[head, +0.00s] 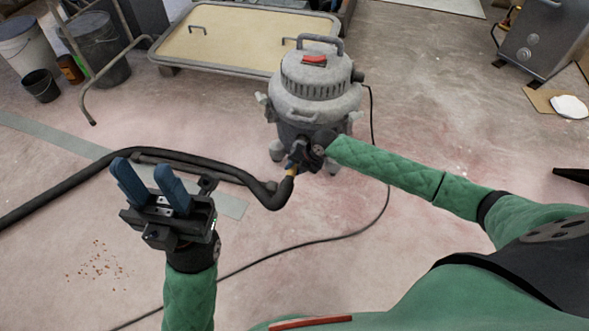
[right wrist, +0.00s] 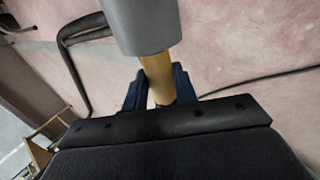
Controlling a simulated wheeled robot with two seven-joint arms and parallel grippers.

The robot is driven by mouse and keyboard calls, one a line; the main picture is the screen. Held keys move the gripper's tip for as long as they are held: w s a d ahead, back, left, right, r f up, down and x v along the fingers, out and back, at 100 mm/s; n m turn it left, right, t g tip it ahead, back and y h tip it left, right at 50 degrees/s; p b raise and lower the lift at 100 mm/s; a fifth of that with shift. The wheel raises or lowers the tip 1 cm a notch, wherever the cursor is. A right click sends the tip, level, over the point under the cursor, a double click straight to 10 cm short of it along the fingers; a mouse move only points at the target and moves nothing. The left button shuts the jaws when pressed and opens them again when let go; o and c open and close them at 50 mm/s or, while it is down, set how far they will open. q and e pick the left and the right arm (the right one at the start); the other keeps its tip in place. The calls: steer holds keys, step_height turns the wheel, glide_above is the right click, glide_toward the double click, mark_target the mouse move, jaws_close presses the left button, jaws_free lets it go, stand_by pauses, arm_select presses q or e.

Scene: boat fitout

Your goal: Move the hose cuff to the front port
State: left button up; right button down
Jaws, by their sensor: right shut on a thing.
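The grey shop vacuum (head: 312,95) stands upright at the centre of the head view. A black hose (head: 268,200) lies on the floor and curves up to its front. My right gripper (head: 297,163) is in front of the vacuum's lower body, shut on the tan hose cuff (head: 291,172). In the right wrist view the tan cuff (right wrist: 158,78) passes between the blue fingers, with a grey cylinder (right wrist: 143,25) in line above it. My right gripper hides the front port; I cannot tell whether the cuff touches it. My left gripper (head: 142,168) is open and empty at the left.
A low cart (head: 245,42) with a tan top is behind the vacuum. Buckets (head: 95,50) stand at the back left. A grey metal box (head: 541,40) is at the back right. A thin black cord (head: 330,238) crosses the floor. Crumbs (head: 98,265) lie at the left front.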

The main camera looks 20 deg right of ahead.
steer(key=shift+w+d+b, duration=0.3)
steer(key=shift+w+d, duration=0.45)
steer(key=shift+w, duration=0.3)
steer(key=c, duration=2.2)
jaws_free()
steer(key=shift+w+d, duration=0.1)
steer(key=shift+w, duration=0.05)
steer(key=shift+w+d, duration=0.15)
steer(key=shift+w, duration=0.05)
steer(key=shift+r, duration=0.1)
steer(key=c, duration=1)
jaws_free()
steer(key=shift+c, duration=0.2)
steer(key=shift+s, duration=0.1)
